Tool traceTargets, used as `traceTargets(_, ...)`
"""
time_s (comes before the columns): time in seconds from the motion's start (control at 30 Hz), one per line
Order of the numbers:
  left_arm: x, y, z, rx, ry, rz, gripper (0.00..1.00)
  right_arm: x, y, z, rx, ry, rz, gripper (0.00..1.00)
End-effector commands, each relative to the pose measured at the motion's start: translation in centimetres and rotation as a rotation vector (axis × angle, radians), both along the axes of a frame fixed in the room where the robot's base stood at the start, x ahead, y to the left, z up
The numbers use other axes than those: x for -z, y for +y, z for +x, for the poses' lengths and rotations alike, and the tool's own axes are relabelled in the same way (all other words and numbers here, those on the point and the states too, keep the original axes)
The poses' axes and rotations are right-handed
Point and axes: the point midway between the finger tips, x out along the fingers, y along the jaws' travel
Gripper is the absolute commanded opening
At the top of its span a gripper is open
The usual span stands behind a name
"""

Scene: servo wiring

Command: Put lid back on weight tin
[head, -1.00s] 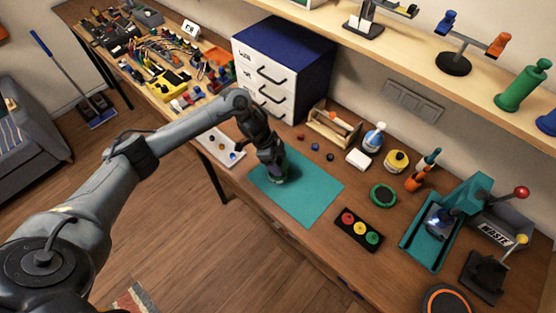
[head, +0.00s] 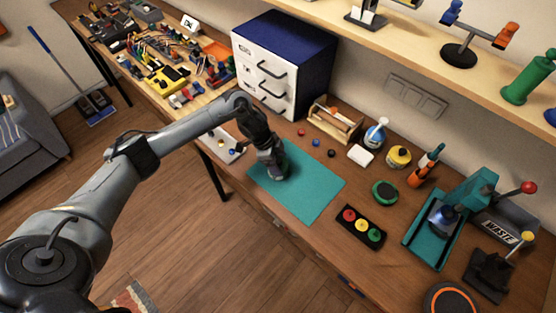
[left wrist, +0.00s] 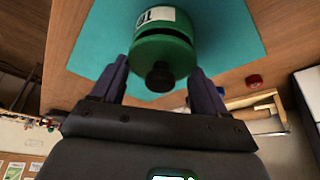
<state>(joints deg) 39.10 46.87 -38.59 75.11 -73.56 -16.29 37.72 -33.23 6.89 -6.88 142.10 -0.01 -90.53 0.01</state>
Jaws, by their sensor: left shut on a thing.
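In the left wrist view, a green tin (left wrist: 152,18) with a white label is over the teal mat (left wrist: 95,42). A green lid (left wrist: 165,52) with a black knob (left wrist: 160,77) is at its near end. The lid looks lined up with the tin, but I cannot tell whether it is fully seated. My left gripper (left wrist: 160,66) has a finger on each side of the lid and is shut on it. In the head view, my left gripper (head: 271,174) points down over the left part of the mat and hides most of the tin. My right gripper is not in view.
A black tray with red, yellow and green discs (head: 361,227) lies right of the mat. A green round object (head: 384,192) and a yellow pot (head: 398,157) stand farther right. A blue-topped drawer cabinet (head: 284,62) stands behind. The mat's right half is clear.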

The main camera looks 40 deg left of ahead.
Motion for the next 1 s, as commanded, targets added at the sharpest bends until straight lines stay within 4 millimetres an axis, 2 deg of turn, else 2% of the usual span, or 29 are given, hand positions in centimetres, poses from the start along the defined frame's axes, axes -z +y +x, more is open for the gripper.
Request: traceTargets(1.0,-0.03,0.00,0.02,0.000,0.000,0.000,0.44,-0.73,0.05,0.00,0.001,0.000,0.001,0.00)
